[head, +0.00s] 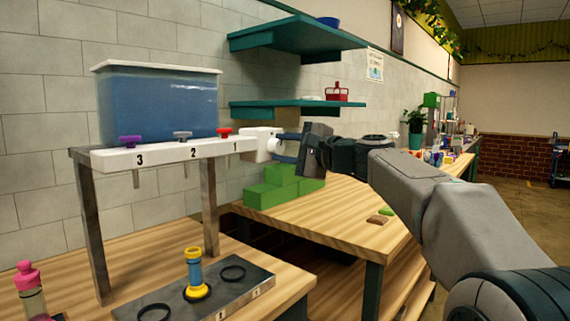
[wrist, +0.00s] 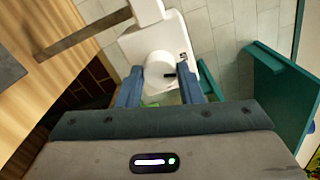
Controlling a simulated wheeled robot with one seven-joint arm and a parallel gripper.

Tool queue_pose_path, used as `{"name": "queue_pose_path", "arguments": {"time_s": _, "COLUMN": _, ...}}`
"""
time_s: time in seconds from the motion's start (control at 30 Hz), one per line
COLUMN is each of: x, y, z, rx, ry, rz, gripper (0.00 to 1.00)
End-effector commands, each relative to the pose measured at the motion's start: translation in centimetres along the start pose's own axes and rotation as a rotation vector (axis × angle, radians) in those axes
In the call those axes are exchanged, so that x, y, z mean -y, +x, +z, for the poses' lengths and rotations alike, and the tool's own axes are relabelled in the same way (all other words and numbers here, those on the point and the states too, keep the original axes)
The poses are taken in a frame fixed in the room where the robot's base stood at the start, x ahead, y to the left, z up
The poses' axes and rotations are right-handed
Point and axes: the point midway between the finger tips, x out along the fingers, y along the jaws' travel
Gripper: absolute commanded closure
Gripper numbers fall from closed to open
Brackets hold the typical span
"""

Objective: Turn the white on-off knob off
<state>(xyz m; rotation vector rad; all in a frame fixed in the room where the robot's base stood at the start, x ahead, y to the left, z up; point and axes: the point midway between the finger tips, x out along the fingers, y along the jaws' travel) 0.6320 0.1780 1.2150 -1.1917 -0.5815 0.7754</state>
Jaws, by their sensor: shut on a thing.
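The white on-off knob (wrist: 159,68) is round, with a short black mark near its right side in the wrist view. It sits on a white box (wrist: 133,44), which is fixed at the right end of the tap panel in the head view (head: 255,144). Small dark lettering on the box by the knob is too small to read. My gripper (wrist: 160,92) has its blue fingers on either side of the knob and is shut on it. In the head view my gripper (head: 289,147) reaches the box from the right and hides most of the knob.
A water tank (head: 158,103) stands on the white tap panel (head: 160,157) with purple, grey and red taps. Teal shelves (head: 290,104) are on the wall above my gripper. Green blocks (head: 284,188) sit on the wooden table below. A bottle (head: 194,268) stands on a dark tray.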

Motion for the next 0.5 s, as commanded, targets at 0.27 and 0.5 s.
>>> {"name": "queue_pose_path", "arguments": {"time_s": 0.27, "x": -0.42, "y": 0.05, "z": -0.13, "rx": 0.001, "ry": -0.185, "rz": 0.002, "gripper": 0.89}}
{"name": "queue_pose_path", "arguments": {"time_s": 0.5, "x": -0.30, "y": 0.06, "z": -0.10, "rx": 0.002, "ry": -0.271, "rz": 0.003, "gripper": 0.89}}
